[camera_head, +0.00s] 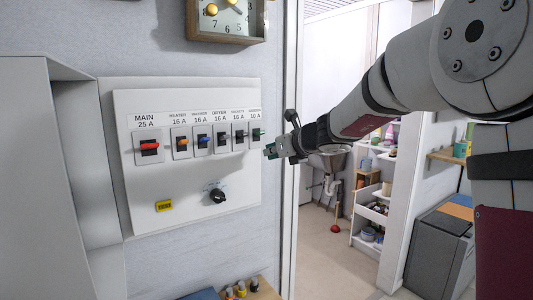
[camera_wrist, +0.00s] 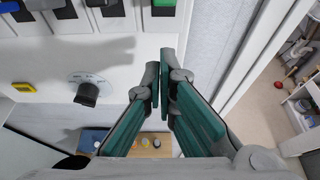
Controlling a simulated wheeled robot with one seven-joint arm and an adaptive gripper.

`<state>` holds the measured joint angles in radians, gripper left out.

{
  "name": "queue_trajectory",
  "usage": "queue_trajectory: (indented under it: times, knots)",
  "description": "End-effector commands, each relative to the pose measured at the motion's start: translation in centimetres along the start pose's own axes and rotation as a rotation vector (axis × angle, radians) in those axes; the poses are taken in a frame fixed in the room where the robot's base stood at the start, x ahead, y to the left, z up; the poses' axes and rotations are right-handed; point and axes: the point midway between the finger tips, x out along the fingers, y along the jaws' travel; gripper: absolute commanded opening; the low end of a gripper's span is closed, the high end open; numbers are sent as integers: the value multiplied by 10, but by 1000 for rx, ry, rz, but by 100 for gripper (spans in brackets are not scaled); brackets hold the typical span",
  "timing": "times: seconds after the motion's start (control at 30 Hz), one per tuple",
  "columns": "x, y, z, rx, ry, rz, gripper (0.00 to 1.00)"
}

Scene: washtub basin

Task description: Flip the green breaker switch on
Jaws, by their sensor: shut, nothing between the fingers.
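The green breaker switch (camera_head: 258,132) is the rightmost in the row on the white panel. Its green lever also shows at the top edge of the wrist view (camera_wrist: 163,3), partly cut off. I cannot tell whether the lever is up or down. My gripper (camera_head: 269,152) is at the panel's right edge, just below and right of the green switch. In the wrist view my gripper (camera_wrist: 163,80) is shut and empty, its teal-padded fingers below the green lever and apart from it.
Left of the green switch are other breakers, including the red main switch (camera_head: 149,146), orange (camera_head: 182,142) and blue (camera_head: 202,140) ones. A black dial (camera_head: 217,195) and yellow label (camera_head: 164,206) sit below. A grey cabinet (camera_head: 30,170) stands left; a doorway opens right.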

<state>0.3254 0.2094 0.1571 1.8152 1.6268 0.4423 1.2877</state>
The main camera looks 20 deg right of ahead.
Motion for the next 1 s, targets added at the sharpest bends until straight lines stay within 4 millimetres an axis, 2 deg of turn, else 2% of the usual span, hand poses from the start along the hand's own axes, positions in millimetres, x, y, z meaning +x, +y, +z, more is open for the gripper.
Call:
queue_trajectory:
  times: [0.03, 0.2, 0.4, 0.6, 1.0]
  knots:
    - [-13, 0, 6, -1, -2, -3, 0]
    - [-44, 0, 16, -2, -1, -3, 0]
    - [-70, 0, 24, 0, 0, -2, 0]
    - [-79, 0, 26, 1, 2, -1, 0]
    - [-80, 0, 26, 1, 2, -1, 0]
